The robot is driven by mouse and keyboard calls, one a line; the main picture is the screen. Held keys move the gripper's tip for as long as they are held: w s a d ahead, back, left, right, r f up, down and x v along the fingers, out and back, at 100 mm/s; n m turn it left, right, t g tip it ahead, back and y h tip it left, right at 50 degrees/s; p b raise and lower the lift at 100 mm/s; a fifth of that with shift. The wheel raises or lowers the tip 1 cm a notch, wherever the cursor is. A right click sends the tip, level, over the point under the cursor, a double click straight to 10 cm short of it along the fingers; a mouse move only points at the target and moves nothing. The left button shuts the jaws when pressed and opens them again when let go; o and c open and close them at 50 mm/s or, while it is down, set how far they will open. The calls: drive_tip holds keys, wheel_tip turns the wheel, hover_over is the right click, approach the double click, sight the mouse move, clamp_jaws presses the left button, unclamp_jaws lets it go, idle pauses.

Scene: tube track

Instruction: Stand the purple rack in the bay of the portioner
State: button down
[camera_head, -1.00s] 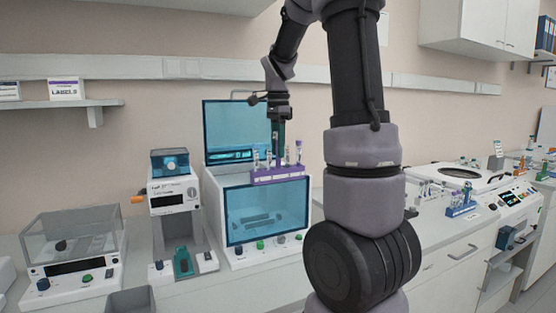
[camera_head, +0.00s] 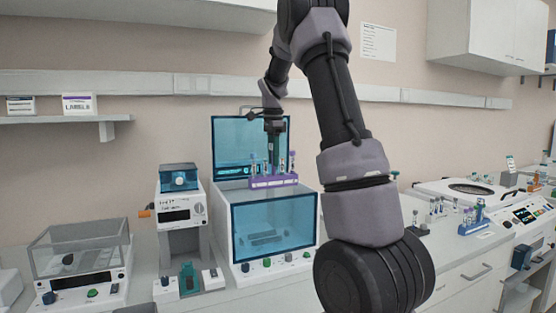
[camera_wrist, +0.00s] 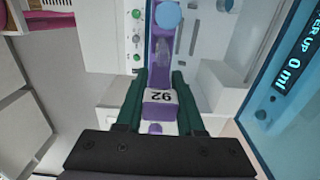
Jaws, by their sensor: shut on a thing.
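The purple rack (camera_head: 273,181) holds several capped tubes and is roughly level, above or on the top of the white cabinet machine with a teal front window (camera_head: 273,227). I take this machine for the portioner. My gripper (camera_head: 274,160) is shut on the rack from above. In the wrist view, the green fingers of my gripper (camera_wrist: 161,98) flank the purple rack (camera_wrist: 161,58), with a white label near the fingertips. A raised teal panel (camera_head: 235,135) stands behind the rack. I cannot tell which opening is the bay, or whether the rack touches the machine.
A teal-topped instrument (camera_head: 180,213) stands left of the cabinet. A balance with a clear cover (camera_head: 80,245) is farther left. At right are a blue rack (camera_head: 474,226) with tubes and a white machine with a round lid (camera_head: 470,190). My arm hides the bench between.

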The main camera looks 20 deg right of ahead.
drive_tip(key=w, duration=0.9)
wheel_tip(320, 180, down, 21)
idle(1.0)
drive_tip(key=shift+w+f, duration=0.1)
drive_tip(key=shift+f, duration=1.25)
idle(2.3)
drive_tip(key=shift+c, duration=2.2)
unclamp_jaws()
drive_tip(key=shift+r, duration=0.1)
wheel_tip(320, 180, up, 11)
drive_tip(key=shift+f, duration=0.2)
